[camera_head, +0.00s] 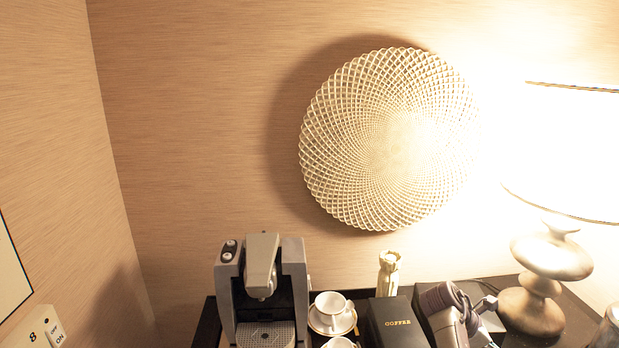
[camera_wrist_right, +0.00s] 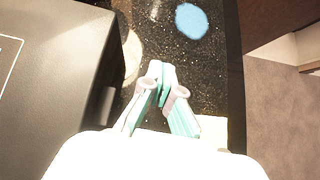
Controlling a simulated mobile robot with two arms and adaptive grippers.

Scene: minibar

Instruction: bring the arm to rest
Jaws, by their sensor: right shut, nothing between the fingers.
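My right gripper (camera_wrist_right: 161,78) shows in the right wrist view. Its pale fingers with teal pads come together, shut and empty, above a dark speckled counter (camera_wrist_right: 155,35). A grey jointed part with a dark round end at the lower right of the head view seems to belong to my right arm; the fingers cannot be made out there. My left gripper is in neither view.
The counter holds a coffee machine (camera_head: 262,290), a white cup (camera_head: 331,303), a black coffee box (camera_head: 396,323) and a lamp (camera_head: 540,285). In the wrist view, a large dark block (camera_wrist_right: 50,70) stands close on the left and a light-blue round patch (camera_wrist_right: 191,20) lies ahead.

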